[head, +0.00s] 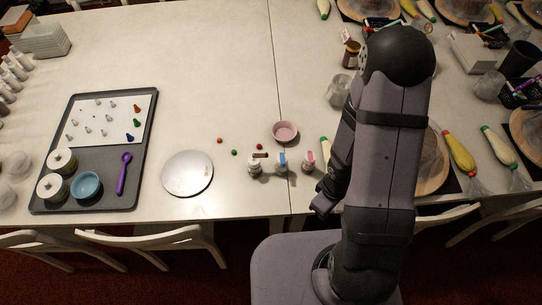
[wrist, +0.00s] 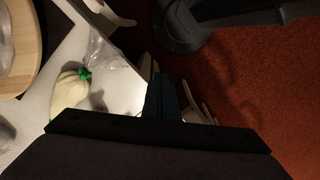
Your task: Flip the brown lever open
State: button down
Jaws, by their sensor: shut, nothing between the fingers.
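Three small whitish bottles with coloured levers stand near the front edge of the table in the head view. The brown lever (head: 261,155) is on the leftmost bottle (head: 254,168) and looks like a short bar lying across its top. The blue lever (head: 282,158) and the pink lever (head: 310,157) are on the bottles to its right. My gripper (head: 319,207) is shut and empty, near the table's front edge, apart from the bottles and to their lower right. Its dark fingers also show in the wrist view (wrist: 162,97), where no lever is visible.
A pink bowl (head: 285,131) stands just behind the bottles, with small red, green and orange balls nearby. A silver disc (head: 188,173) and a grey tray (head: 136,190) lie to the left. Piping bags (head: 459,152) and turntables crowd the right. White chairs line the front edge.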

jog(key=w+a+r+n+t+y, duration=0.2)
jog(key=w+a+n+t, duration=0.1)
jog(key=w+a+n, duration=0.1)
jog(key=w+a+r+n+t+y, duration=0.3)
jog(key=w+a+n, duration=0.2)
jog(key=w, duration=0.3)
jog(key=shift+w+a, duration=0.4)
jog(key=shift+a, duration=0.15)
jog(key=shift+w+f+b, duration=0.1)
jog(key=shift+f+b, duration=0.05)
jog(key=shift+b, duration=0.25)
jog(key=w+a+f+b, duration=0.4)
jog(key=w+f+b, duration=0.3)
jog(key=b, duration=0.5)
jog(key=shift+w+a+f, duration=0.2)
jog(key=shift+w+f, duration=0.15)
jog(key=shift+w, duration=0.25)
